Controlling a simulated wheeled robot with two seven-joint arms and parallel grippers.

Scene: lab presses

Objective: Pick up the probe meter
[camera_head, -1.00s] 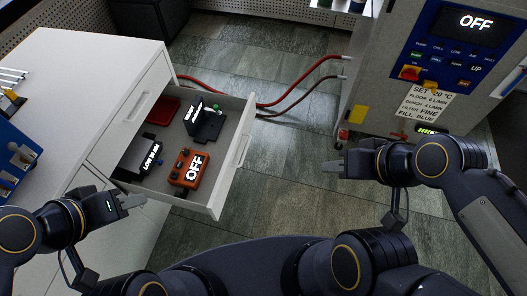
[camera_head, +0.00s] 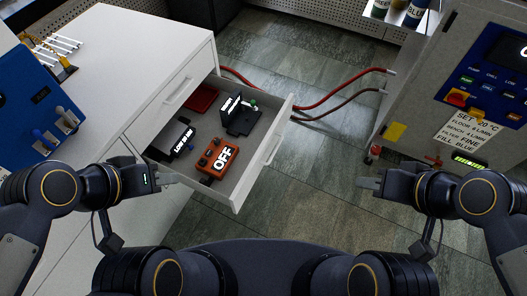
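Several devices lie in an open drawer (camera_head: 262,166); no label in the frames names one as the probe meter. An orange box (camera_head: 203,163) with a white "OFF" display lies nearest the front. A black box (camera_head: 173,141) reading what looks like "LOW BATT" lies at the left. A black unit (camera_head: 243,121) with a raised lit screen and a green knob lies at the back. My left gripper (camera_head: 167,179) is at the drawer's near left edge, apart from the orange box. My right gripper (camera_head: 368,183) is right of the drawer, over the floor. Neither gripper visibly holds anything; their finger gaps are unclear.
A flat red thing (camera_head: 202,98) lies at the back of the drawer. A white cabinet top (camera_head: 130,50) and a blue device (camera_head: 38,105) are at left. A grey machine (camera_head: 432,90) with a control panel is at right. Red hoses (camera_head: 335,92) run across the floor.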

